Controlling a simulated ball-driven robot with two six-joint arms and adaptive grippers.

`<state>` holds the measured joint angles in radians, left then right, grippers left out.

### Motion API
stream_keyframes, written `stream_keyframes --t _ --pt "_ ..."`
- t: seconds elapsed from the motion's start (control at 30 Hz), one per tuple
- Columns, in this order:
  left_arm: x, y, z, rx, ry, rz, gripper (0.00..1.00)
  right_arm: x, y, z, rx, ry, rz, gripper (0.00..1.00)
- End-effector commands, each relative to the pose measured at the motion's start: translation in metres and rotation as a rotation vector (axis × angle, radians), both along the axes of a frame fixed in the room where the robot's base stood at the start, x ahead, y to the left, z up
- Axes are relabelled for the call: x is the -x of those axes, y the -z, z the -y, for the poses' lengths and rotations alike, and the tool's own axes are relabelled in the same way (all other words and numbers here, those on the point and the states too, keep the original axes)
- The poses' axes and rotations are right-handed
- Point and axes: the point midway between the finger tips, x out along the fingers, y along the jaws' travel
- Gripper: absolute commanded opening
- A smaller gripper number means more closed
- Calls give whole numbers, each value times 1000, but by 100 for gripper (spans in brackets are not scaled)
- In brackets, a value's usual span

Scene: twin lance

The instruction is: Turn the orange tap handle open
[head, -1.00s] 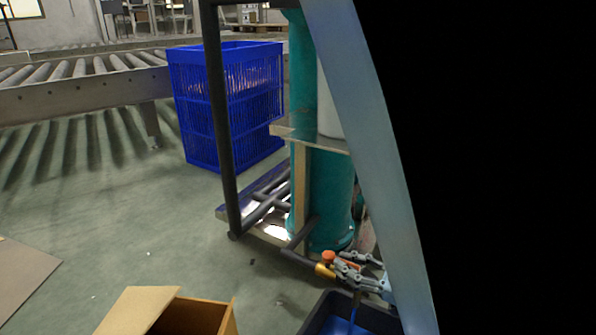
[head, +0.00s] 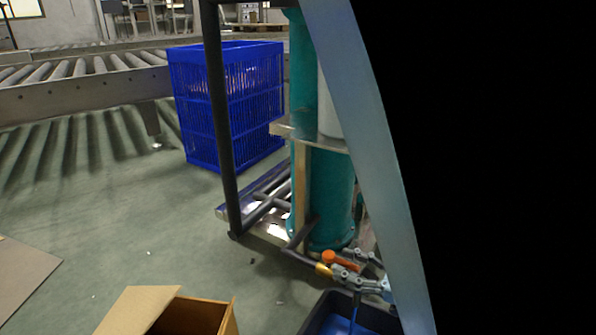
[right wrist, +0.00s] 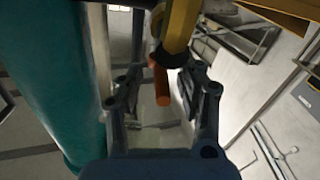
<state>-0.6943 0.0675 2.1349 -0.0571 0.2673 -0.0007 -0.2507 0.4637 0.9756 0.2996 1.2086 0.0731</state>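The orange tap handle (head: 330,257) sits on a brass tap (head: 323,270) at the end of a dark pipe, low beside the teal column. My right gripper (head: 350,262) is at the tap, its two grey fingers on either side of the handle's lever, which points toward the gripper. In the right wrist view the handle (right wrist: 161,85) lies between the open fingers (right wrist: 160,100), with a gap visible on both sides. The yellow tap body (right wrist: 182,25) comes down from the top. My left gripper is not in view.
A blue bin (head: 345,310) stands under the tap. The teal column (head: 330,190) and dark frame post (head: 222,130) stand close by. An open cardboard box (head: 190,318) is at the lower left, a blue crate (head: 235,105) behind. The floor at left is mostly clear.

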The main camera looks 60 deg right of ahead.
Motion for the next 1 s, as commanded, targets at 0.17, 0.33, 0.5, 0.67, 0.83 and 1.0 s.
stream_keyframes --t 0.17,0.33,0.5,0.67,0.83,1.0 --pt "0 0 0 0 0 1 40 25 1 0 0 2 -6 37" --pt "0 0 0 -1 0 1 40 64 1 0 1 2 -7 37" --pt "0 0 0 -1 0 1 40 97 1 -1 0 1 -7 37" --pt "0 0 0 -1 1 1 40 115 1 -1 0 1 -5 37" --pt "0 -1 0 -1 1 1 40 120 0 -1 0 0 -3 37" --pt "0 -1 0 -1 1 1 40 119 0 -1 0 0 -3 37"
